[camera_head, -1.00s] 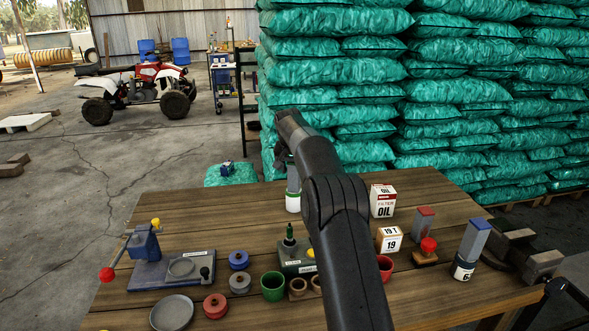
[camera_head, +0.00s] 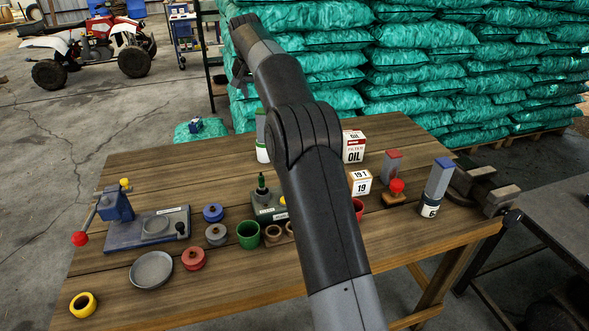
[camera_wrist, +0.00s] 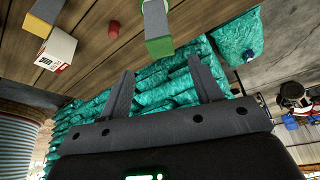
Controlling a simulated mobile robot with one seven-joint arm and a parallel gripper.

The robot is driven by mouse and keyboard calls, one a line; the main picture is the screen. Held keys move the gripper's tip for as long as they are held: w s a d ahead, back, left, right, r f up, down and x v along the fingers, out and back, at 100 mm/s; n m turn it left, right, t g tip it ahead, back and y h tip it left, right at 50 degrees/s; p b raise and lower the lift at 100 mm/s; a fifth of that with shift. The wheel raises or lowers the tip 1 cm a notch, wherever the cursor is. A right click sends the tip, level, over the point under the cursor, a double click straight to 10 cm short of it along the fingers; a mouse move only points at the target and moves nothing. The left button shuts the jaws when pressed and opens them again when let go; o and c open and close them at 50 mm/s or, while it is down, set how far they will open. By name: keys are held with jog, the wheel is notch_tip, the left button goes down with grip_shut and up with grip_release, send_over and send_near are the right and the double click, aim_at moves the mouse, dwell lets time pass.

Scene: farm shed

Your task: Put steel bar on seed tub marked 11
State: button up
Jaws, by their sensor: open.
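No label reading 11 can be made out, and I cannot tell for sure which piece is the steel bar. A grey-blue upright bar (camera_head: 440,176) stands on a white tub marked 6 (camera_head: 429,208) at the table's right. Another grey upright piece (camera_head: 261,124) stands on a white tub with a green band (camera_head: 262,150), partly behind my arm. A grey bar with a green end (camera_wrist: 157,28) shows in the wrist view. My gripper (camera_wrist: 165,88) is open and empty, its fingers pointing over the table's far side toward the sacks. In the head view my arm hides much of the middle.
The wooden table (camera_head: 240,270) holds an oil filter box (camera_head: 353,147), a box marked 19 (camera_head: 360,183), a red-knobbed stamp (camera_head: 396,191), a green cup (camera_head: 248,235), a grey dish (camera_head: 151,270) and a lever press (camera_head: 135,225). Green sacks (camera_head: 430,75) are stacked behind.

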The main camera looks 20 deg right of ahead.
jog(key=s+r+n+t+y, duration=0.1)
jog(key=s+r, duration=0.3)
jog(key=s, duration=0.9)
jog(key=s+r+n, duration=0.1)
jog(key=s+r, duration=0.3)
jog(key=s, duration=0.9)
jog(key=s+f, duration=0.4)
jog(key=s, duration=0.5)
jog(key=s+f+n, duration=0.1)
jog(key=s+f, duration=0.4)
jog(key=s, duration=0.4)
jog(key=s+f+n, duration=0.1)
jog(key=s+f, duration=0.3)
jog(key=s, duration=0.5)
jog(key=shift+s+a+f+t+y, duration=0.2)
jog(key=shift+a+f+t+y, duration=0.1)
jog(key=shift+f+y, duration=0.1)
